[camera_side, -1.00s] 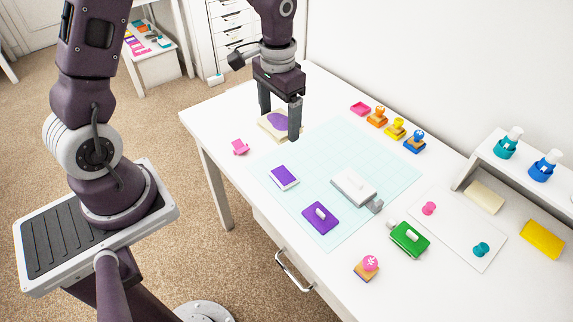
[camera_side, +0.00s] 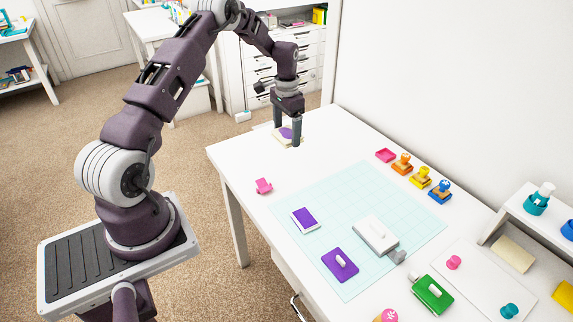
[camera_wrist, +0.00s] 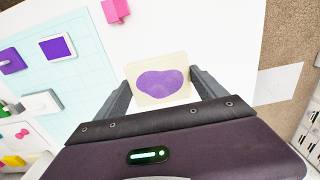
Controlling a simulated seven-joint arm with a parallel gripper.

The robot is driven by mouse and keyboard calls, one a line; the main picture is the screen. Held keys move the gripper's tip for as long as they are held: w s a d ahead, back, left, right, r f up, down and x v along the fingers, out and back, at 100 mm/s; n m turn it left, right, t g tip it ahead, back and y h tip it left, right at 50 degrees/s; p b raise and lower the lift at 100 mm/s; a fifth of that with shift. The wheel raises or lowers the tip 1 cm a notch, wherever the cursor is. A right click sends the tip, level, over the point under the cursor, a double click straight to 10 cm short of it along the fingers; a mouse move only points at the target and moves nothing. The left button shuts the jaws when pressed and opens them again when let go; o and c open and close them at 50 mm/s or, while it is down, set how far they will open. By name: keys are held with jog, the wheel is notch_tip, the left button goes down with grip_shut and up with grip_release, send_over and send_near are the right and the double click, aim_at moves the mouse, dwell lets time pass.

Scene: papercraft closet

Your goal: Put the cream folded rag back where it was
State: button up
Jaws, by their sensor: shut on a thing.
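The cream folded rag (camera_side: 287,134) has a large purple stain on its upper face. It is near the far left end of the white table in the side view. My gripper (camera_side: 286,131) points down with its fingers on either side of the rag and is shut on it. In the wrist view the rag (camera_wrist: 159,83) lies flat between the two fingers (camera_wrist: 163,88), stain fully visible. White tabletop shows around it. I cannot tell whether the rag touches the table or hangs just above it.
A pink piece (camera_side: 263,186) sits near the table's left edge. A pale cutting mat (camera_side: 330,205) holds purple and white blocks. A pink tray (camera_side: 385,155) and several stamps (camera_side: 421,178) line the wall side. The table edge and carpet (camera_wrist: 292,35) are close to the gripper.

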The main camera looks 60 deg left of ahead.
aim_at(286, 164)
jog(key=f, duration=1)
jog(key=shift+a, duration=0.3)
jog(key=shift+f, duration=0.15)
jog(key=o, duration=1.6)
jog(key=r, duration=0.9)
jog(key=d+r, duration=0.1)
jog(key=r, duration=0.4)
jog(key=shift+w+r, duration=0.15)
jog(key=s+d+r+t, duration=0.1)
jog(key=s+d+r, duration=0.2)
jog(key=d+r, duration=0.35)
jog(key=s+d+r+t+y, duration=0.1)
jog(key=s+d+r, duration=0.35)
jog(key=r, duration=0.35)
jog(key=s+d+r+t, duration=0.1)
jog(key=s+d+r, duration=0.2)
jog(key=d+r, duration=0.4)
jog(key=s+d+t, duration=0.1)
jog(key=s+d, duration=0.2)
jog(key=s, duration=0.3)
jog(key=s+d, duration=0.3)
jog(key=s, duration=0.4)
jog(key=s+d+t+h, duration=0.1)
jog(key=s+d, duration=0.2)
jog(key=s, duration=0.3)
jog(key=shift+s+d+r+t, duration=0.15)
jog(key=shift+s+r+t, duration=0.15)
jog(key=shift+s, duration=0.05)
